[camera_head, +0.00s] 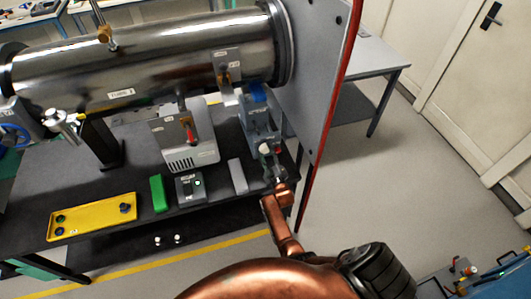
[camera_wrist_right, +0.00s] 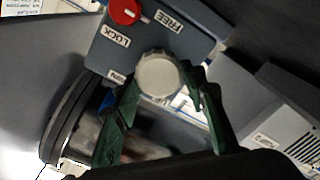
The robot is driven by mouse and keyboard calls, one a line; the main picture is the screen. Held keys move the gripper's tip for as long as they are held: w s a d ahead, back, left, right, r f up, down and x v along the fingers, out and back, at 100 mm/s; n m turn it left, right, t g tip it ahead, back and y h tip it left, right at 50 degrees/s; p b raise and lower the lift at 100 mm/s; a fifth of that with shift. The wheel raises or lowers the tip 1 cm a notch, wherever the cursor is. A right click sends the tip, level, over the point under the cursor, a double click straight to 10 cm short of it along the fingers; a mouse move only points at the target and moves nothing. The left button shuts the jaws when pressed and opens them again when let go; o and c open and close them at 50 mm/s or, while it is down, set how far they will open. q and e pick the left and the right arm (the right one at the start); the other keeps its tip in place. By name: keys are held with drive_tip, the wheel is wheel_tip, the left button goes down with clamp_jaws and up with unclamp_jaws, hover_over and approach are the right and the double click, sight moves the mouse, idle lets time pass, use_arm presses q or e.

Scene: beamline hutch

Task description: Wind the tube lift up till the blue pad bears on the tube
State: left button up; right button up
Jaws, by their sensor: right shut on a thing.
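The steel tube (camera_head: 140,62) lies across the top of the head view. The grey tube lift (camera_head: 260,125) stands under its right end, with the blue pad (camera_head: 258,93) on top, close beneath the tube; I cannot tell whether they touch. My right gripper (camera_head: 274,176) is at the lift's front. In the right wrist view, my right gripper's green fingers (camera_wrist_right: 160,92) are shut on a round pale grey knob (camera_wrist_right: 159,75). Beside it is a red knob (camera_wrist_right: 125,11) between the LOCK and FREE labels; its exact setting is unclear. My left gripper is out of view.
The dark bench (camera_head: 130,178) carries a yellow tray (camera_head: 92,222), a green block (camera_head: 158,193), a small grey box (camera_head: 190,188) and a white-grey unit (camera_head: 190,152). A large grey plate with a red edge (camera_head: 330,95) stands just right of the lift.

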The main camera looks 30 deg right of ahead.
drive_tip(key=shift+f, duration=0.1)
drive_tip(key=o, duration=1.1)
drive_tip(key=shift+v, duration=3.75)
